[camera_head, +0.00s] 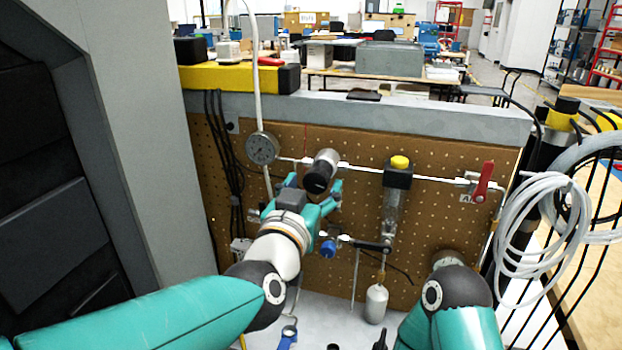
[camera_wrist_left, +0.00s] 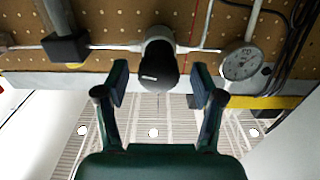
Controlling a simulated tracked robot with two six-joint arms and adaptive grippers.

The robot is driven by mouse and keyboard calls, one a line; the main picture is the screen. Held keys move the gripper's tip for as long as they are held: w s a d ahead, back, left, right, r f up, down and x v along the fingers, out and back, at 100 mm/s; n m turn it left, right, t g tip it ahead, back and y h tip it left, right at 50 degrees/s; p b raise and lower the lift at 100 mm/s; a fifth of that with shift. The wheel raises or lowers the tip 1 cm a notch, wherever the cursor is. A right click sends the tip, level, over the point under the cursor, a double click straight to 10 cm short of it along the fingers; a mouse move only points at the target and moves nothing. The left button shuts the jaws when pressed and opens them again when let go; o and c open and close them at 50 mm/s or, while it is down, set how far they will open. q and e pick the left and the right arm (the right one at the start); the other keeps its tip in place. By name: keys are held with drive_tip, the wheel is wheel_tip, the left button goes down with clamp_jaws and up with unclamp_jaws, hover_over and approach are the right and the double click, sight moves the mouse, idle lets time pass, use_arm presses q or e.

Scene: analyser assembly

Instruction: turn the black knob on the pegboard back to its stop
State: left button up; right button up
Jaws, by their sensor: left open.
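The black knob (camera_head: 318,178) sits on a metal fitting in the pipe line on the brown pegboard (camera_head: 440,220). In the left wrist view the knob (camera_wrist_left: 158,66) is at top centre, its rounded black end facing the camera. My left gripper (camera_head: 313,190) is open at the knob. In the wrist view its two fingers stand one on each side of the knob, with a gap on both sides, and the space between the fingertips (camera_wrist_left: 160,84) holds nothing gripped. My right arm shows at bottom right in the head view, but I do not see its gripper.
A round gauge (camera_head: 262,148) is left of the knob. A yellow-topped unit (camera_head: 398,172) and a red-handled valve (camera_head: 483,182) are to its right. A blue knob (camera_head: 328,248) is below. Coiled white tubing (camera_head: 545,225) hangs at far right.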

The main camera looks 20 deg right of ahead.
use_arm(q)
drive_tip(key=shift+x, duration=0.85)
drive_tip(key=shift+c, duration=0.3)
drive_tip(key=c, duration=1)
drive_tip(key=shift+a, duration=0.15)
drive_tip(key=shift+c, duration=0.4)
drive_tip(key=shift+n, duration=0.3)
